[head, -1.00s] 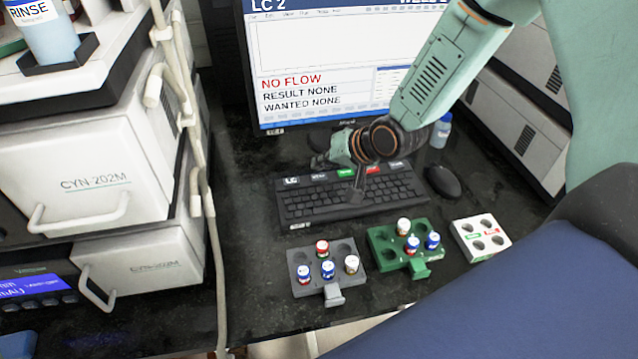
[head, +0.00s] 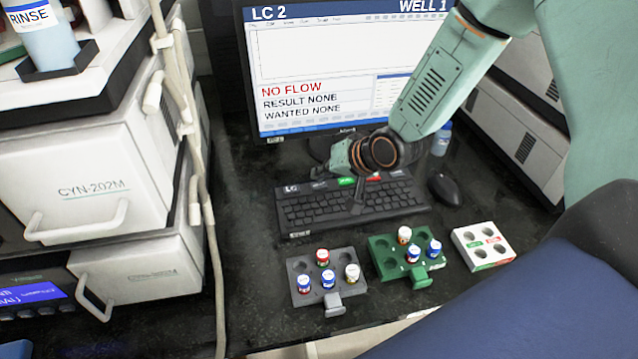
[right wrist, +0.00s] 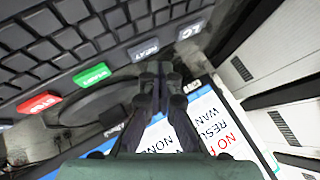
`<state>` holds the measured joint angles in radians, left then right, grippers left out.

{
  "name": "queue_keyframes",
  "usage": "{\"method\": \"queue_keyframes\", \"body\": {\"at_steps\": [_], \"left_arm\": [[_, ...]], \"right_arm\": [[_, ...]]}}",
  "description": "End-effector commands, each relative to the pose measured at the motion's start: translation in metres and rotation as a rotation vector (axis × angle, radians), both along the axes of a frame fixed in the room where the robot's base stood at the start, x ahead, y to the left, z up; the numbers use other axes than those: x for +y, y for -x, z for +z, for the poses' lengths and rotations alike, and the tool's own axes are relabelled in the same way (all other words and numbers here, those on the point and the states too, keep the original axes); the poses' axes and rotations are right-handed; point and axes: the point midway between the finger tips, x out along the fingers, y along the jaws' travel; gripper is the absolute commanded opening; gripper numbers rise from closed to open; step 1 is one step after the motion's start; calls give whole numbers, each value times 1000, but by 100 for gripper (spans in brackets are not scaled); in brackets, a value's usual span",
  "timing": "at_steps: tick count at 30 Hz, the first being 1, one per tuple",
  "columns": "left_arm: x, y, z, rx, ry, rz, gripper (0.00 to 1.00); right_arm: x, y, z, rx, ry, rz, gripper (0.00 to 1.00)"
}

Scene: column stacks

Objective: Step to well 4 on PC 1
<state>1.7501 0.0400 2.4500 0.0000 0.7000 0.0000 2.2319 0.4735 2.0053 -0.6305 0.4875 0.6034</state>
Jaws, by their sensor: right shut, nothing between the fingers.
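The monitor (head: 330,60) in the head view reads LC 2 and WELL 1, with NO FLOW, RESULT NONE and WANTED NONE. The keyboard (head: 300,212) lies in front of it, with wide labelled keys along its far edge. The right wrist view shows the LC key (right wrist: 189,32), the NEXT key (right wrist: 144,50), a green key (right wrist: 92,75) and a red STOP key (right wrist: 40,103). My right gripper (head: 318,173) is shut and empty, with its tips close to the NEXT key. I cannot tell whether they touch it. My left gripper is not in view.
A grey rack (head: 340,284) and a green rack (head: 383,262) hold capped vials; a white rack (head: 470,240) is empty. A mouse (head: 445,189) lies right of the keyboard. White instruments (head: 70,170) stand at left, with tubing beside them.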

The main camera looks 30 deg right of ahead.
Motion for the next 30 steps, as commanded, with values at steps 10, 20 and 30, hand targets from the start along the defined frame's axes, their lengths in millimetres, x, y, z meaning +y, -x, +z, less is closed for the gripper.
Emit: {"method": "queue_keyframes", "body": {"at_steps": [10,20,30], "left_arm": [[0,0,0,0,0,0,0],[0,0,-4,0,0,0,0],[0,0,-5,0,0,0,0]], "right_arm": [[0,0,0,0,0,0,0],[0,1,-7,1,1,0,0],[0,0,-8,0,0,0,0]]}}
